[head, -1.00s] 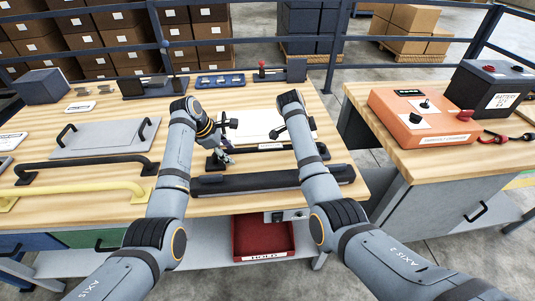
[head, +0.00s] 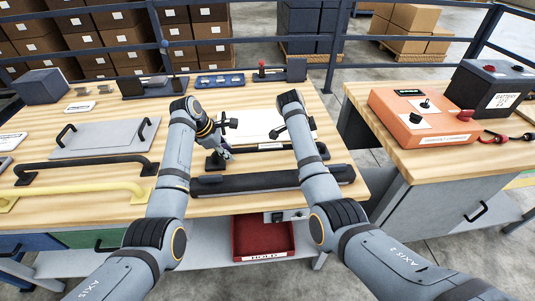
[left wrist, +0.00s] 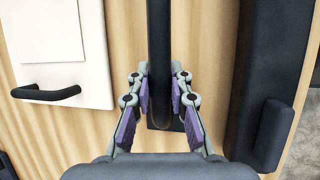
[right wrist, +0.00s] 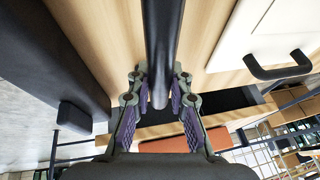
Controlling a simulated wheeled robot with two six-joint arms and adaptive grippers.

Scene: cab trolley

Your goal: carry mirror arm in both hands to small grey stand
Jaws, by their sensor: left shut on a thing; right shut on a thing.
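The mirror arm is a slim black bar, partly visible between my arms in the head view (head: 270,147). In the left wrist view the bar (left wrist: 159,40) runs down between the fingers of my left gripper (left wrist: 160,97), which is shut on it. A dark foot lies beneath that end. In the right wrist view the bar (right wrist: 162,35) runs between the fingers of my right gripper (right wrist: 160,92), shut on it near its end. My right gripper is hidden by its arm in the head view. I cannot tell which object is the small grey stand.
A long dark padded bar (head: 270,183) lies in front of the mirror arm; a white panel (head: 255,122) lies behind. Black (head: 85,168) and yellow (head: 85,193) handrails and a grey panel (head: 105,137) lie left. An orange box (head: 425,118) stands on the right bench.

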